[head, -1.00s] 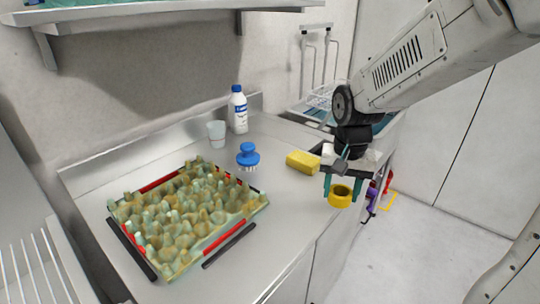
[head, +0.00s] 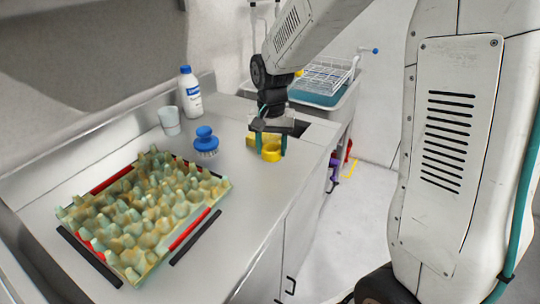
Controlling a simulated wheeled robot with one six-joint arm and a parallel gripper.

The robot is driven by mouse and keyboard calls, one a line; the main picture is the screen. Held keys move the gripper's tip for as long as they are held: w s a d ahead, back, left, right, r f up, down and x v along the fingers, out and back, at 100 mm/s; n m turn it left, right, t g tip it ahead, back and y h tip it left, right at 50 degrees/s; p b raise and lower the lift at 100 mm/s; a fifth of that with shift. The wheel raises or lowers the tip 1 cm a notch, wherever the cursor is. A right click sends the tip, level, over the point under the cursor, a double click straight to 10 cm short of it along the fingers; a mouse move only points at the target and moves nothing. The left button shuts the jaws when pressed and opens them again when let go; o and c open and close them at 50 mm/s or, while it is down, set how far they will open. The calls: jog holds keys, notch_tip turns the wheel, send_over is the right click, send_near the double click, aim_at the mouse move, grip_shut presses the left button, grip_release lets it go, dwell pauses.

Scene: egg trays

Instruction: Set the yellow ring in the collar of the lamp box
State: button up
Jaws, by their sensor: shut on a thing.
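My gripper (head: 270,149) points down above the right part of the steel counter. No lamp box or collar can be made out in this view.
A yellow sponge (head: 251,140) lies just behind the ring. A blue brush (head: 206,140), a cup (head: 169,121) and a white bottle (head: 190,95) stand to the left. An egg tray (head: 140,215) covers the front left. A sink with a dish rack (head: 325,75) is behind.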

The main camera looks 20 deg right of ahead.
aim_at(271, 166)
jog(key=shift+w+a+f, duration=0.1)
jog(key=shift+w, duration=0.1)
jog(key=shift+f, duration=1.65)
jog(key=shift+f, duration=0.2)
jog(key=o, duration=0.9)
jog(key=shift+o, duration=0.3)
jog(key=shift+r, duration=0.1)
